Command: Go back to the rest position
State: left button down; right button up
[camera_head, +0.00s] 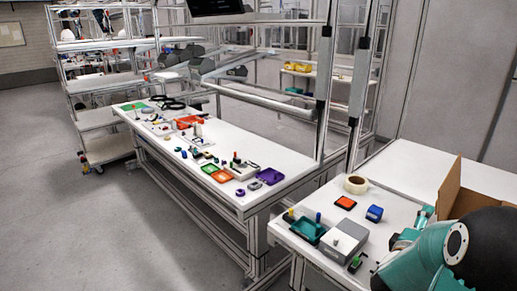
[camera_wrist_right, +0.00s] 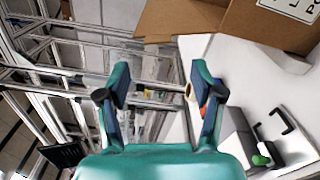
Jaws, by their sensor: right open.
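My right gripper (camera_wrist_right: 160,90) is open and empty in the right wrist view, with its two teal fingers spread apart. In the head view the teal end of my right arm (camera_head: 428,245) is at the lower right, over the edge of the near table (camera_head: 385,205). Its fingers show only in part there, close to the grey box (camera_head: 344,238). No object is held. My left gripper is in neither view.
The near table bears a tape roll (camera_head: 356,184), a green tray (camera_head: 307,230), an orange-black block (camera_head: 345,202) and a blue block (camera_head: 374,213). A cardboard box (camera_head: 455,190) stands close behind my right arm. A long workbench (camera_head: 285,160) holds several small parts. The floor at left is clear.

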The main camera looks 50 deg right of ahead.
jog(key=w+a+f+n+t+y, duration=0.25)
jog(key=w+f, duration=0.25)
jog(key=w, duration=0.4)
jog(key=w+a+f+n+t+y, duration=0.1)
jog(key=w+a+f+n+t, duration=0.2)
jog(key=w+f, duration=0.4)
jog(key=w+a+f+n+t+y, duration=0.15)
jog(key=w+a+f+y, duration=0.25)
jog(key=w+a+f, duration=0.4)
jog(key=w+a+f+n+t+y, duration=0.1)
jog(key=w+a+f+t+y, duration=0.35)
jog(key=a, duration=0.55)
jog(key=a+f+m+g+y, duration=0.1)
jog(key=a+f+g+y, duration=0.15)
jog(key=a+f, duration=0.6)
jog(key=a+f+m+g+y, duration=0.1)
jog(key=a+f+g+y, duration=0.2)
jog(key=a, duration=1)
jog(key=s+a+f+m+g+y, duration=0.4)
jog(key=s+a+m, duration=0.4)
jog(key=s+m, duration=0.2)
jog(key=shift+s+a, duration=0.4)
jog(key=shift+s, duration=0.2)
